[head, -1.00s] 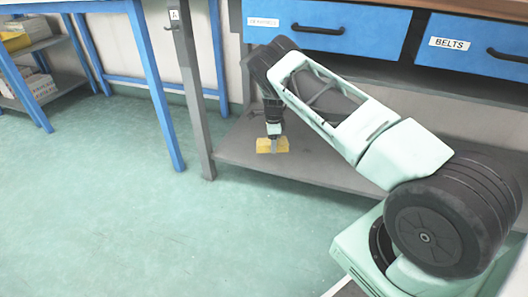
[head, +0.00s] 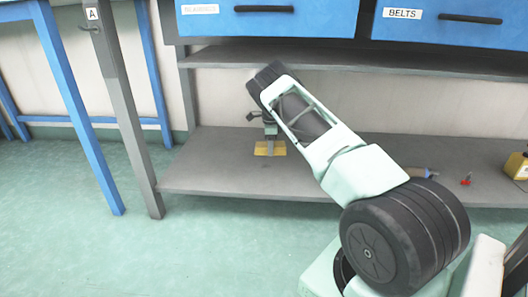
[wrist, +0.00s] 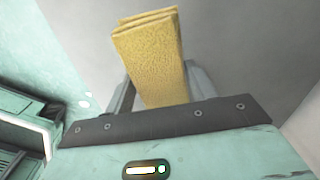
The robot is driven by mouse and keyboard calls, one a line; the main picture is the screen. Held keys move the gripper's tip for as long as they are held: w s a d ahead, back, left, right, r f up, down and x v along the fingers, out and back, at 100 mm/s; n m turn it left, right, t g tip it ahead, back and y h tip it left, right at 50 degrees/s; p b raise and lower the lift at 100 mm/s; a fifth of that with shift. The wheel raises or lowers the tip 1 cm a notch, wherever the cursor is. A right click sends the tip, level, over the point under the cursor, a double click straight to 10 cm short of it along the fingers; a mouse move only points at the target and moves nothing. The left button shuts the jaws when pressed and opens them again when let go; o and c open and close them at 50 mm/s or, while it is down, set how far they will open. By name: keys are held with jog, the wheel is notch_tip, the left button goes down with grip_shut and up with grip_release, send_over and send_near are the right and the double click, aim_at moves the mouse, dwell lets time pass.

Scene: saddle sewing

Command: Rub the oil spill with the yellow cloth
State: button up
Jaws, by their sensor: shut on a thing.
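The yellow cloth (wrist: 148,55) is folded into a thick pad, and my gripper (wrist: 160,90) is shut on it, with a grey finger on each side. In the head view my gripper (head: 269,132) points down over the left part of the grey lower shelf, and the cloth (head: 262,149) shows at its tip. I cannot tell whether the cloth touches the shelf. I cannot make out an oil spill in either view.
The grey lower shelf (head: 220,178) has a dark shelf and blue drawers (head: 270,17) above it. A grey post (head: 125,110) stands at its left. A small red item (head: 466,180) and a yellow box (head: 517,166) lie at right. The green floor (head: 60,230) is clear at left.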

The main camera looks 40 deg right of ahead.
aim_at(262, 165)
jog(key=shift+s+d+f+b, duration=0.1)
jog(key=shift+d+f+b, duration=0.1)
jog(key=shift+d+b, duration=0.3)
notch_tip(262, 165, down, 5)
jog(key=b, duration=0.4)
jog(key=shift+a, duration=0.15)
jog(key=shift+f, duration=1.1)
jog(key=shift+w+a+r+b, duration=0.1)
jog(key=shift+w+a+b, duration=0.05)
jog(key=shift+w+a, duration=0.6)
jog(key=shift+w+a+b, duration=0.15)
jog(key=shift+w+a, duration=0.4)
jog(key=shift+w, duration=0.3)
jog(key=shift+s+p, duration=0.1)
jog(key=shift+p, duration=0.2)
